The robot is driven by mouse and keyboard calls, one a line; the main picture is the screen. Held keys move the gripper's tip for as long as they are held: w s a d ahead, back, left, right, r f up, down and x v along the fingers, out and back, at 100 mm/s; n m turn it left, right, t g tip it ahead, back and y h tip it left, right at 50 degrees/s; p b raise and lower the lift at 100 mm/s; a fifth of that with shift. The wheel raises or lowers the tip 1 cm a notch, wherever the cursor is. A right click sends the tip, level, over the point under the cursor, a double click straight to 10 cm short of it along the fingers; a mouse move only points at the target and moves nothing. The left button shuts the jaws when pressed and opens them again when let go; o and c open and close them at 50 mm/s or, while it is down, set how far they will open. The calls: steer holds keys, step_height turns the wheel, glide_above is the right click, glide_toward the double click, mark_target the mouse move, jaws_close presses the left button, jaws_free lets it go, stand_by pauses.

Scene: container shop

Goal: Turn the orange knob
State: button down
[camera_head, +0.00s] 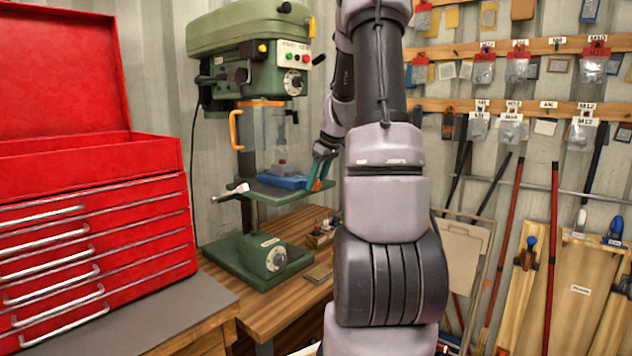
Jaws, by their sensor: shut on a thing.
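A green drill press (245,45) stands on a wooden bench, with a blue vise (283,182) on its green table (268,192). My gripper (320,172) is at the right end of the vise, small and partly hidden by my own arm. It is shut on a small orange part (318,185), which looks like the orange knob. The fingers cover much of it, so its turn angle cannot be read. A larger orange handle (236,130) sits higher up, at the left of the drill's clear guard, apart from my gripper.
A red tool chest (95,235) with its lid up stands at the left on a grey-topped bench (140,310). Small items (320,235) lie on the wooden bench (285,305). Pegboard rails with hanging bags (515,70) and long-handled tools line the right wall.

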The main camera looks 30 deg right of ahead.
mark_target(320, 187)
steer(key=y, duration=0.1)
steer(key=d+g+y, duration=0.1)
steer(key=y, duration=0.1)
steer(key=shift+w+f+m, duration=0.1)
steer(key=shift+w+m, duration=0.05)
steer(key=shift+m, duration=0.25)
steer(key=g+y, duration=0.1)
steer(key=y, duration=0.2)
steer(key=shift+d+f+m+y, duration=0.1)
steer(key=shift+d+m+y, duration=0.05)
steer(key=shift+m+y, duration=0.25)
steer(key=m+y, duration=0.2)
steer(key=y, duration=0.3)
steer(key=f+m+y, duration=0.1)
steer(key=m+y, duration=0.1)
steer(key=y, duration=0.3)
steer(key=f+m+y, duration=0.1)
steer(key=y, duration=0.4)
steer(key=shift+w+d+f+m, duration=0.1)
steer(key=shift+d+f+m, duration=0.1)
steer(key=shift+m, duration=0.2)
steer(key=shift+a+f+m+t+y, duration=0.15)
steer(key=shift+a+m+t+y, duration=0.05)
steer(key=shift+m+t+y, duration=1.05)
steer(key=shift+m, duration=0.35)
steer(key=shift+c, duration=1.8)
jaws_free()
